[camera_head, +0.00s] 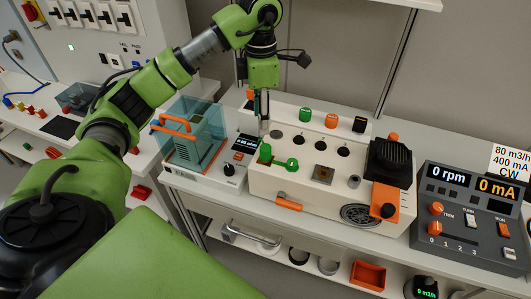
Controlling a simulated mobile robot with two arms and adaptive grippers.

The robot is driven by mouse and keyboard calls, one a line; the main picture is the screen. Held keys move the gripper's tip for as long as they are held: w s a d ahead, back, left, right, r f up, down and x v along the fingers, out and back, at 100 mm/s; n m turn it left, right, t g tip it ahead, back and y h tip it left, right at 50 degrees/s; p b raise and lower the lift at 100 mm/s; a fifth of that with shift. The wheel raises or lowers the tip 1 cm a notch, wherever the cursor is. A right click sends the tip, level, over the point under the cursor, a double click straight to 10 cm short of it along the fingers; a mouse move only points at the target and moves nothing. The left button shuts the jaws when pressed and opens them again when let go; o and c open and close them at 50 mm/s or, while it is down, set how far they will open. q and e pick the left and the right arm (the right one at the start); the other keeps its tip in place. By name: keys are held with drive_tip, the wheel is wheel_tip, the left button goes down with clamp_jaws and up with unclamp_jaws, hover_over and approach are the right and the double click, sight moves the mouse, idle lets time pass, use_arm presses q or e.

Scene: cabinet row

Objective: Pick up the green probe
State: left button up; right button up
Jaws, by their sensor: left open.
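A green-capped piece (305,115) stands in the raised back strip of the white bench unit, beside an orange-capped one (331,121) and a black-capped one (359,125). It looks like the green probe; only its cap shows. A green post (265,153) with a green ringed lever (288,165) is on the unit's top nearer the front. My left gripper (263,122) is open and points down, left of the green-capped piece and above and behind the green post. It looks empty; its fingers are small and seen nearly edge-on. My right gripper is out of view.
A clear blue box (190,135) with orange handles stands left of the gripper on a scale-like unit (225,172). A wall rises close behind the bench.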

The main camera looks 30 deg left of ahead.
sight(265, 147)
use_arm(q)
wheel_tip(265, 147, down, 7)
drive_tip(key=shift+d+f+p, duration=0.1)
drive_tip(key=shift+f+p, duration=0.1)
drive_tip(key=shift+p, duration=0.15)
drive_tip(key=shift+d+f+p, duration=0.15)
drive_tip(key=shift+f+p, duration=0.3)
drive_tip(key=shift+f, duration=0.1)
wheel_tip(265, 147, down, 4)
drive_tip(key=shift+w+d+r+p, duration=0.15)
drive_tip(key=shift+r+p, duration=0.05)
drive_tip(key=shift+p, duration=0.5)
drive_tip(key=shift+f, duration=0.3)
clamp_jaws()
